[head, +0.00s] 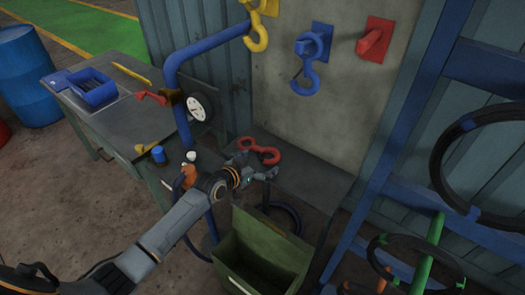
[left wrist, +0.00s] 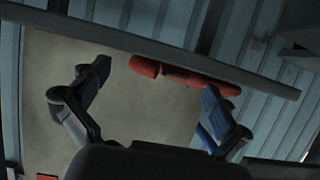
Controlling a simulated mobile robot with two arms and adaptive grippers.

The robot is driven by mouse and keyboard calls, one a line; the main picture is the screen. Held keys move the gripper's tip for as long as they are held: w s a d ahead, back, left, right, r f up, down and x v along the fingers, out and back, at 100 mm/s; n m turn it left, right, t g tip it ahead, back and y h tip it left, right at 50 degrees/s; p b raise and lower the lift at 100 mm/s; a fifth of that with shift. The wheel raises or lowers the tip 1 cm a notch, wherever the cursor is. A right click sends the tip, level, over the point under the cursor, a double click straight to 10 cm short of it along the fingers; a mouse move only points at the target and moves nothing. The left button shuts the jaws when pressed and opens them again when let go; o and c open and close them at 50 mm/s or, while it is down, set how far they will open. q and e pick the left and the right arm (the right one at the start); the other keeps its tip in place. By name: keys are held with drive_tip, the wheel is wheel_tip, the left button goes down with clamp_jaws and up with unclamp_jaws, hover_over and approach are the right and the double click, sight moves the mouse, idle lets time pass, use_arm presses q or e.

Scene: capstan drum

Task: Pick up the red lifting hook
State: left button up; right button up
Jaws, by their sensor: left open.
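The red lifting hook (head: 262,151) lies flat on a dark grey shelf top (head: 308,185) against the concrete wall panel. My left gripper (head: 262,172) is just in front of it, close to the shelf edge. In the left wrist view the red hook (left wrist: 183,74) shows edge-on along the shelf edge (left wrist: 130,40), beyond the two spread fingers of my left gripper (left wrist: 156,82). The gripper is open and holds nothing. Contact with the hook cannot be made out. My right gripper is not in view.
A red wall bracket (head: 373,41) is empty; a blue hook (head: 305,72) and a yellow hook (head: 256,30) hang beside it. A green bin (head: 265,255) stands below the shelf. A blue rack (head: 385,165) stands right.

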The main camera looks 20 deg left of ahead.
use_arm(q)
drive_tip(key=c, duration=1.8)
drive_tip(key=shift+w+r, duration=0.1)
drive_tip(key=shift+r+b, duration=0.35)
drive_tip(key=shift+r, duration=0.15)
drive_tip(key=r, duration=0.1)
drive_tip(key=r+b, duration=0.1)
drive_tip(key=shift+s+r, duration=0.25)
drive_tip(key=shift+r, duration=0.05)
drive_tip(key=s+r+b, duration=0.1)
drive_tip(key=s+r, duration=0.2)
drive_tip(key=s, duration=0.1)
drive_tip(key=s+r+b, duration=0.1)
drive_tip(key=s+r, duration=0.2)
drive_tip(key=s, duration=0.2)
drive_tip(key=s+r+b, duration=0.1)
drive_tip(key=s+r, duration=0.2)
drive_tip(key=s, duration=0.1)
drive_tip(key=shift+s+a+r, duration=0.15)
drive_tip(key=shift+s+r, duration=0.05)
drive_tip(key=shift+s, duration=0.1)
